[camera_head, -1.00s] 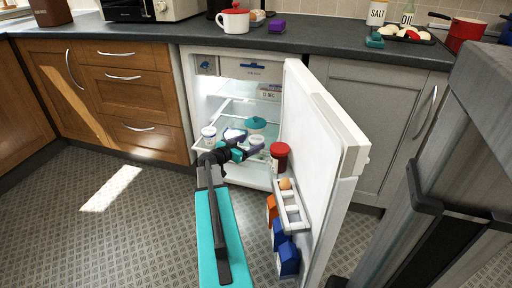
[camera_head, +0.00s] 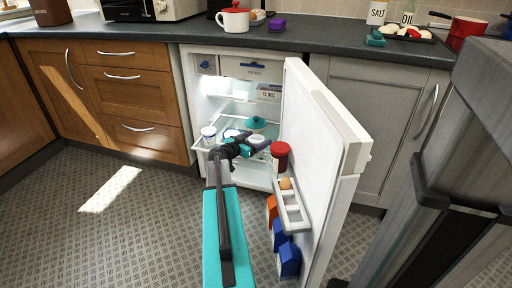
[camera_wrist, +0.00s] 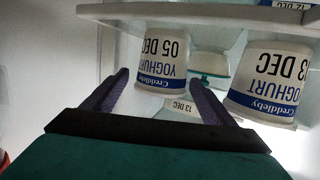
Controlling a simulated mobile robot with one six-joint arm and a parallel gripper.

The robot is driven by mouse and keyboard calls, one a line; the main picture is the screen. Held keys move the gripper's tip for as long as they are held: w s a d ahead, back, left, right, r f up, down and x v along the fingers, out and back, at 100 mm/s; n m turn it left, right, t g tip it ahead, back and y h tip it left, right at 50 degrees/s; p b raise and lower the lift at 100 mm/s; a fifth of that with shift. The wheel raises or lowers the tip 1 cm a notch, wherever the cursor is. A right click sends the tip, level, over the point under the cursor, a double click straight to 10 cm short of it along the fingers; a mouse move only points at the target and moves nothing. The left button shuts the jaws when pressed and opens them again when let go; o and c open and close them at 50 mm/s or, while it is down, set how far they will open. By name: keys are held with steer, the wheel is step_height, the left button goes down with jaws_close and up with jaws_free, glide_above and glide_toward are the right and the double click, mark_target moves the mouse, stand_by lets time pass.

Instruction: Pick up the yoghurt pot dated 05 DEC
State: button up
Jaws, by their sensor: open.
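The yoghurt pot dated 05 DEC (camera_wrist: 163,58) is white with a blue Creddleby band. In the wrist view, where everything appears upside down, it stands on the fridge shelf just ahead of my gripper (camera_wrist: 160,82). The fingers are open, with one on each side of the pot's near outline; I cannot tell whether it is between them or just beyond. In the head view the pot (camera_head: 256,141) shows beside my gripper (camera_head: 246,149). A second yoghurt pot, dated 13 DEC (camera_wrist: 268,75), stands to the right in the wrist view and at the shelf's left in the head view (camera_head: 209,134).
A teal-lidded bowl (camera_wrist: 208,66) and a 13 DEC label (camera_wrist: 180,106) lie behind. The open fridge door (camera_head: 325,160) stands at the right, with a red-lidded jar (camera_head: 280,155), an egg and cartons. Upper shelves close in above; the floor in front is clear.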

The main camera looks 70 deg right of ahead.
mark_target(257, 138)
stand_by(0.4)
steer(key=c, duration=1.3)
steer(key=shift+o, duration=0.2)
steer(key=shift+r, duration=0.1)
step_height(257, 138, up, 10)
steer(key=p, duration=0.3)
